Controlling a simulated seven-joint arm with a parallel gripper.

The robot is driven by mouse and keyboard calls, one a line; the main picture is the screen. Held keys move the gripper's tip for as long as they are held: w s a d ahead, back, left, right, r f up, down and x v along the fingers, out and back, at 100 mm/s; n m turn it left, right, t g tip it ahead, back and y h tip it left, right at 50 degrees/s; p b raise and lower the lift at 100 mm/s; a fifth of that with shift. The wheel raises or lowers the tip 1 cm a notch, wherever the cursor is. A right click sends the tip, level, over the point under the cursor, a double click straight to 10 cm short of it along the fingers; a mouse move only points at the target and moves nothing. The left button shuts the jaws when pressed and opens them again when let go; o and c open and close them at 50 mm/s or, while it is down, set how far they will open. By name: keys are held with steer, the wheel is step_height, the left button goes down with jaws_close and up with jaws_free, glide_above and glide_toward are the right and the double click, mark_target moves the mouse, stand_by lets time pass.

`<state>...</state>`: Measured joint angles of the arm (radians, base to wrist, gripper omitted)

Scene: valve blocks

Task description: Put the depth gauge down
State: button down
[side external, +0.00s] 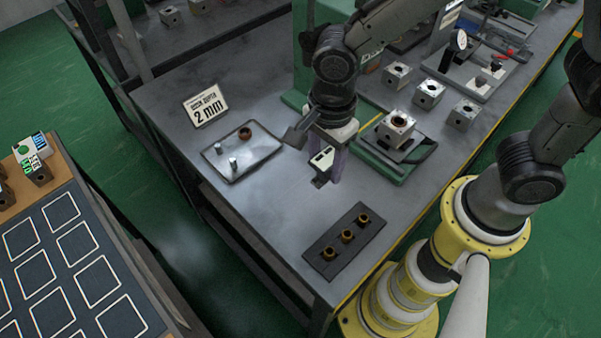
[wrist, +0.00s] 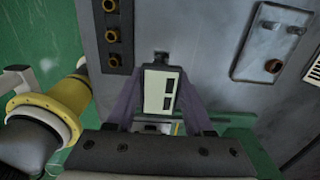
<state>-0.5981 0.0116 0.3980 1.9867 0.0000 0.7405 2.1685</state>
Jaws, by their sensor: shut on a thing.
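My gripper (side external: 329,169) is shut on the depth gauge (side external: 322,160), a small dark block with a pale face and dark windows. In the wrist view the gauge (wrist: 160,90) sits between the two purple fingers of my gripper (wrist: 159,95), its pale face toward the camera. In the side view it is over the grey workbench (side external: 270,205), between the tray and the green fixture. I cannot tell whether its lower end touches the bench.
A dark strip (side external: 318,270) with three brass bushings lies in front. A metal block (side external: 396,130) sits on the green fixture (side external: 385,168) at right. A "2 mm" sign (side external: 205,106) stands behind the tray. Bare bench surrounds the gauge's left and front.

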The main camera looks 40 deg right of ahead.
steer(key=s+d+r, duration=0.6)
steer(key=s+d, duration=0.1)
steer(key=d, duration=0.3)
steer(key=s+d+r, duration=0.6)
steer(key=s+d, duration=0.1)
steer(key=d, duration=0.4)
steer(key=w+d+f, duration=0.1)
steer(key=w+f, duration=0.2)
steer(key=w, duration=0.1)
steer(key=w+f, duration=0.3)
steer(key=w, duration=0.1)
steer(key=w+d+f, duration=0.1)
steer(key=w+f, duration=0.2)
steer(key=w, duration=0.2)
steer(key=shift+d+f, duration=0.2)
steer(key=shift+d, duration=0.1)
steer(key=shift+w+f, duration=0.15)
steer(key=shift+f, duration=0.7)
steer(key=shift+w+f, duration=0.1)
steer(key=shift+f, duration=0.7)
steer(key=shift+f, duration=0.1)
